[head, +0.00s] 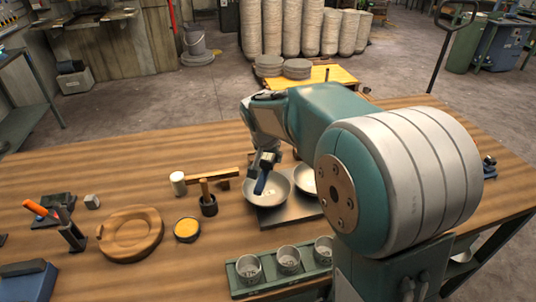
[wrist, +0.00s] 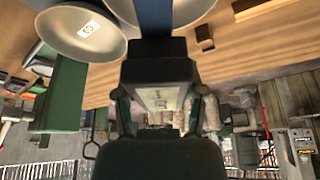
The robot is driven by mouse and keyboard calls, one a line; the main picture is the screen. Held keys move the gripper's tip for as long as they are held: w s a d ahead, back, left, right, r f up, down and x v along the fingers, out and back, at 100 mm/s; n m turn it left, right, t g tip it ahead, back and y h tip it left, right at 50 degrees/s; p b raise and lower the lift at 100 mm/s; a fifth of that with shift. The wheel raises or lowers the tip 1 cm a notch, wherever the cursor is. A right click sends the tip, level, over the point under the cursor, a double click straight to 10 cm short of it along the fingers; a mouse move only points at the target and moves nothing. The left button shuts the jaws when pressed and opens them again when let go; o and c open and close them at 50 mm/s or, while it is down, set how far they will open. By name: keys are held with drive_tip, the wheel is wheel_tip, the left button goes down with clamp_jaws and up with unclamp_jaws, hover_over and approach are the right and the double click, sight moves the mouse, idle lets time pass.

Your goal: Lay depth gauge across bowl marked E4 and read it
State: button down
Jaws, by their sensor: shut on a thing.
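My gripper (head: 265,161) is shut on a blue bar, the depth gauge (head: 261,184). The gauge points down over the left metal bowl (head: 279,196) in the head view; I cannot tell whether it touches the bowl. A second bowl (head: 305,186) is beside it, partly hidden by my arm. In the wrist view, the gauge (wrist: 152,15) runs out of the top edge in front of one bowl (wrist: 191,12). The other bowl (wrist: 62,28) has a white label inside, too small to read surely. No clear E4 mark shows.
The bowls stand on a dark plate (head: 270,221). A green rack (head: 245,285) with several metal cups is in front. To the left are a yellow-filled dish (head: 187,229), a tool cup (head: 208,205), a white cylinder (head: 178,183) and a wooden ring (head: 131,233).

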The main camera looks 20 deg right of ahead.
sight(266, 167)
drive_tip(key=shift+a+f, duration=0.1)
drive_tip(key=shift+f, duration=0.7)
drive_tip(key=shift+a+f, duration=0.25)
drive_tip(key=shift+f, duration=0.3)
drive_tip(key=shift+a+f, duration=0.2)
drive_tip(key=shift+f, duration=0.7)
drive_tip(key=shift+d+f, duration=0.15)
drive_tip(key=shift+f, duration=0.4)
drive_tip(key=shift+d+f, duration=0.15)
drive_tip(key=shift+f, duration=0.55)
drive_tip(key=shift+a, duration=0.2)
drive_tip(key=shift+d+f, duration=0.1)
drive_tip(key=shift+f, duration=0.15)
drive_tip(key=shift+c, duration=0.4)
unclamp_jaws()
